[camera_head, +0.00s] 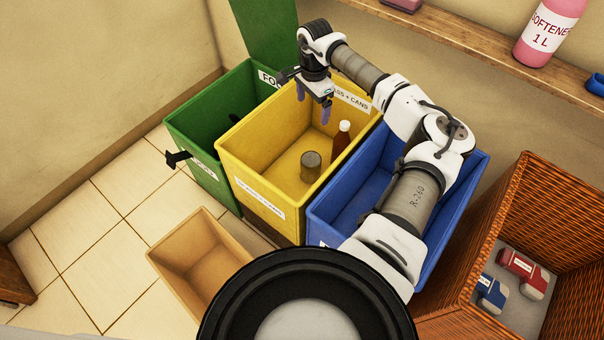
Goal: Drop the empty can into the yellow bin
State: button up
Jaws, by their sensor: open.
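The yellow bin (228,161) stands in the middle between a green bin and a blue bin. A grey can (311,166) is inside the yellow bin, upright on its floor. A dark red bottle with a white cap (341,142) is also in the yellow bin, right of the can. My gripper (313,108) is above the far part of the yellow bin, pointing down. Its fingers are apart with nothing between them, and it is clear of the can.
The green bin (187,138) is left and the blue bin (332,210) right, partly behind my arm. A tan box (165,248) is on the tiled floor. A shelf (470,45) with a pink softener bottle (549,30) runs along the wall.

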notch_tip(320, 180, up, 14)
dwell(0.4)
jog(key=shift+f, duration=0.1)
